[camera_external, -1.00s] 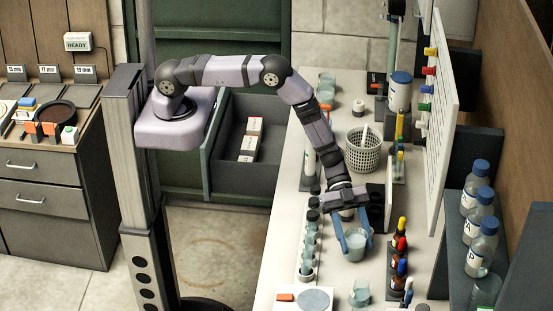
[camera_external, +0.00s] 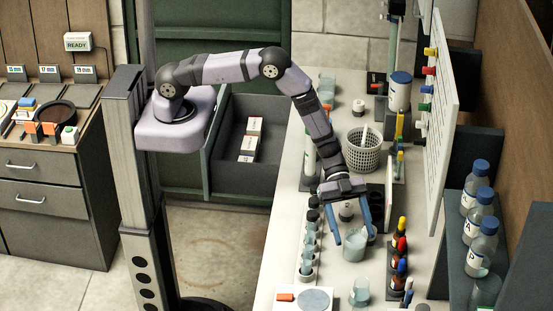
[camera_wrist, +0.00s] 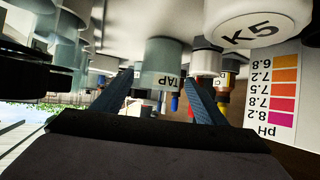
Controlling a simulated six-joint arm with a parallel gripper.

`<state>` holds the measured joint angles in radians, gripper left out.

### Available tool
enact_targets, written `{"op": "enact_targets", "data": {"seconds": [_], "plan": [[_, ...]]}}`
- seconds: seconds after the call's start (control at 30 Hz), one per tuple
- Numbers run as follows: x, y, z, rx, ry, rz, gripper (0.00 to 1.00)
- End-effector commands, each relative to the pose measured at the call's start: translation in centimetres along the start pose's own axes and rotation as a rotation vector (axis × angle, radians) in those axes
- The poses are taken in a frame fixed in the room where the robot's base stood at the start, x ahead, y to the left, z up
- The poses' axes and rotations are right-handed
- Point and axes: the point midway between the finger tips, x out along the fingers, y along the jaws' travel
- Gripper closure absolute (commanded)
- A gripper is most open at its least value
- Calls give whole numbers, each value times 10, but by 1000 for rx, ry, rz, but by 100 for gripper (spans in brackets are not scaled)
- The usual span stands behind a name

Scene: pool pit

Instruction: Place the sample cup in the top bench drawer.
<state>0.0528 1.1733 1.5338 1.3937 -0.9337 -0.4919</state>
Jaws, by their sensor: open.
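A clear cup with pale liquid (camera_external: 355,246) stands on the bench in the external view. I take it for the sample cup. In the wrist view, a pale cup labelled TAP (camera_wrist: 162,62) appears inverted between my fingers; I cannot tell for sure that it is the same one. My gripper (camera_external: 354,236) is open, with its blue fingers reaching down on either side of the cup. Contact cannot be made out. An open grey drawer (camera_external: 212,160) projects from the left side of the bench and holds small white boxes (camera_external: 250,140).
Small bottles and vials (camera_external: 309,245) line the bench left of the cup. Dropper bottles (camera_external: 400,255) stand to its right, and another beaker (camera_external: 360,292) is in front. A white mesh basket (camera_external: 363,155) is behind. A K5 bottle (camera_wrist: 252,25) is close in the wrist view.

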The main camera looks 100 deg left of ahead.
Motion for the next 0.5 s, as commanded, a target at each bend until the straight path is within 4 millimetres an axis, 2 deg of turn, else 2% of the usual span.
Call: {"op": "enact_targets", "data": {"seconds": [0.5], "plan": [[-30, 0, -53, 2, 2, 0, 34]]}}
